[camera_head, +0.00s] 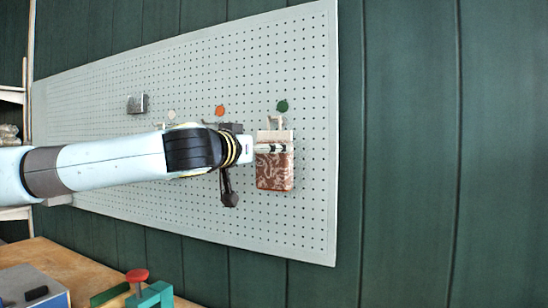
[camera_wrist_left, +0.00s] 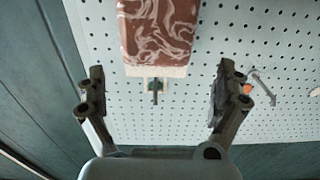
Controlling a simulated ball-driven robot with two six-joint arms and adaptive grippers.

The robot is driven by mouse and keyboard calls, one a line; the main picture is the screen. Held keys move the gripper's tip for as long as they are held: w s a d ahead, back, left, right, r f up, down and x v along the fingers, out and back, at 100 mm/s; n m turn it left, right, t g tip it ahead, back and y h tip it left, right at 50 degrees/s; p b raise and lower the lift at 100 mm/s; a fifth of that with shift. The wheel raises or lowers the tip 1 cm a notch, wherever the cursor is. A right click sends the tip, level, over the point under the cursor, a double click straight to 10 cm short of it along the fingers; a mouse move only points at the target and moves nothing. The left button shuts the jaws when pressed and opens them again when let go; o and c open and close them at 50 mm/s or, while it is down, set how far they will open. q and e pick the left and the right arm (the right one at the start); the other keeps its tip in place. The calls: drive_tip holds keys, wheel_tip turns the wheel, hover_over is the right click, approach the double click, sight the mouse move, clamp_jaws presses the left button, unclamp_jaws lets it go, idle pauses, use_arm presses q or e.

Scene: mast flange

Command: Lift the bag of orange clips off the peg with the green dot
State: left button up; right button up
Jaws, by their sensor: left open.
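The bag of orange clips (camera_head: 274,171) is a reddish-brown pack with pale swirls and a cream header. It hangs on the peg (camera_head: 276,122) below the green dot (camera_head: 283,106). In the left wrist view the bag (camera_wrist_left: 158,32) appears upside down, with the peg (camera_wrist_left: 155,90) sticking out by its header (camera_wrist_left: 155,71). My left gripper (camera_wrist_left: 160,78) is open and empty, its two fingers spread on either side of the peg, apart from the bag. In the head view my left arm covers part of the gripper. My right gripper is not in view.
The pale pegboard (camera_head: 310,200) leans across the view. An orange dot (camera_head: 219,110) and a white dot (camera_head: 171,114) lie left of the green one, and a grey item (camera_head: 138,103) hangs farther left. A wooden bench (camera_head: 50,262) holds a red-and-teal tool (camera_head: 150,293) and a box (camera_head: 35,288).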

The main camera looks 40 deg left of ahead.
sight(272, 141)
use_arm(q)
drive_tip(key=p+x, duration=0.1)
drive_tip(key=x, duration=0.2)
drive_tip(key=p+x, duration=0.1)
drive_tip(key=x, duration=0.2)
drive_tip(key=shift+d+r, duration=0.25)
drive_tip(key=shift+w+a+f, duration=0.15)
drive_tip(key=shift+w, duration=0.35)
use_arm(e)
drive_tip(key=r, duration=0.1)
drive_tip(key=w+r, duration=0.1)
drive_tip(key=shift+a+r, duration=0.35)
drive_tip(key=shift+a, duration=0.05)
use_arm(q)
drive_tip(key=c, duration=1)
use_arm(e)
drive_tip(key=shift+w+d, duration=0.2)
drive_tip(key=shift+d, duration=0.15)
